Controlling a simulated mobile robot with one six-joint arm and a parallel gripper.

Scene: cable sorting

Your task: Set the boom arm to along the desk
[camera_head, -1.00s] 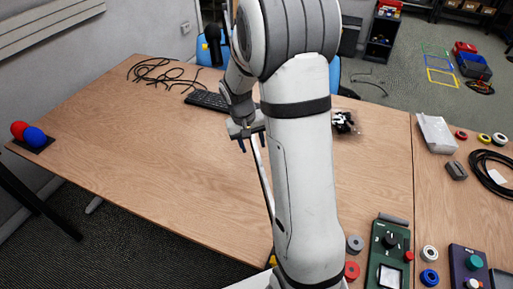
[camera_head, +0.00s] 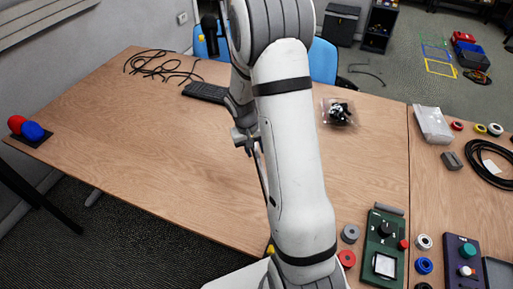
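A thin pale rod (camera_head: 262,172), which looks like part of the boom arm, runs down beside my arm near the desk's front edge. Most of it is hidden behind my arm. A black microphone-like end (camera_head: 209,24) shows at the top, left of my arm, above the desk's far edge; its link to the rod is hidden. My gripper (camera_head: 246,146) points down over the middle of the desk, close to the rod's upper end. I cannot tell whether it touches the rod or how far apart its fingers are.
The wooden desk (camera_head: 140,140) is clear at the left and centre. Black cables (camera_head: 160,66) and a keyboard (camera_head: 205,92) lie at the back. Red and blue balls (camera_head: 32,131) sit at the left edge. A bagged item (camera_head: 338,112) and a green panel (camera_head: 383,245) lie right of my arm.

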